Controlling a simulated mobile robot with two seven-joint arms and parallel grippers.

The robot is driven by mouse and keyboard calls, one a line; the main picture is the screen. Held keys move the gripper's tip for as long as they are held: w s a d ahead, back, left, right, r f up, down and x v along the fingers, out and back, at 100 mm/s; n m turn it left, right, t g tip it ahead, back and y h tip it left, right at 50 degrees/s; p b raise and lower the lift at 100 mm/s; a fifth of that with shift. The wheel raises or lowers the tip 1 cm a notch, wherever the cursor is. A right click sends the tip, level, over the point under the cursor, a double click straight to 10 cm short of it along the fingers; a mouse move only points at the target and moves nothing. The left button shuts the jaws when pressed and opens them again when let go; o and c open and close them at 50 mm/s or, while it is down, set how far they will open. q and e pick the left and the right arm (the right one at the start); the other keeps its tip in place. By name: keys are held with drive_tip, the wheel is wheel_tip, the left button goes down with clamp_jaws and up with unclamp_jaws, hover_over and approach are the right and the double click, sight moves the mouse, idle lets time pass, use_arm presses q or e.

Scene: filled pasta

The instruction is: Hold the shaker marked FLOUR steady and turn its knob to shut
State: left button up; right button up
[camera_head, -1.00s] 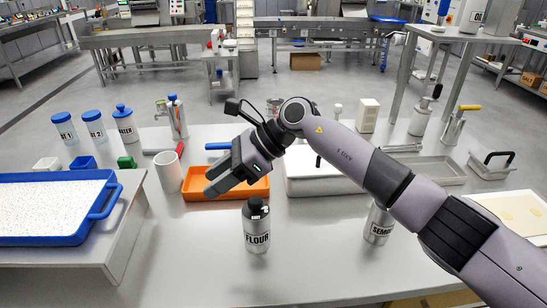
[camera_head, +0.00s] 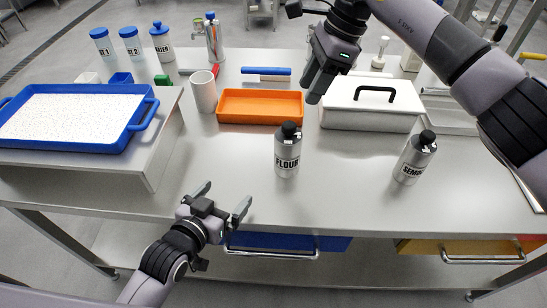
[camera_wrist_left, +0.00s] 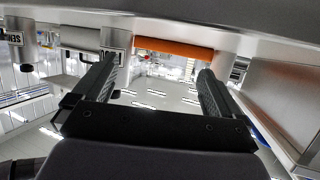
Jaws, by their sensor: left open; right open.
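The FLOUR shaker (camera_head: 287,158) stands upright on the steel table, a silver can with a black knob (camera_head: 289,130) on top. Nothing touches it. My left gripper (camera_head: 222,198) is open and empty, low at the table's front edge, in front and left of the shaker. In the left wrist view its two fingers (camera_wrist_left: 152,85) are spread with nothing between them. My right gripper (camera_head: 317,82) is open and empty, above and behind the shaker, over the gap between the orange tray and the white box. How the knob is set is too small to tell.
A similar shaker marked SEMO (camera_head: 412,162) stands to the right. Behind are an orange tray (camera_head: 260,121), a white lidded box (camera_head: 368,121) and a white cup (camera_head: 203,93). A blue tray (camera_head: 140,122) on a raised stand fills the left. The table around the FLOUR shaker is clear.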

sight(280, 156)
use_arm(q)
drive_tip(key=w+d+r, duration=0.1)
drive_tip(key=w+d, duration=0.1)
drive_tip(key=d, duration=0.1)
drive_tip(key=w+d+r+m+g+h, duration=0.1)
drive_tip(key=w+d, duration=0.2)
drive_tip(key=d, duration=0.1)
drive_tip(key=w+d+r+m+h, duration=0.1)
drive_tip(key=w+d+r, duration=0.1)
drive_tip(key=d, duration=0.1)
drive_tip(key=shift+w+d, duration=0.15)
drive_tip(key=shift+w, duration=0.2)
drive_tip(key=shift+x, duration=3.5)
drive_tip(key=shift+s+d, duration=0.1)
drive_tip(key=shift+g, duration=0.3)
drive_tip(key=c, duration=1.3)
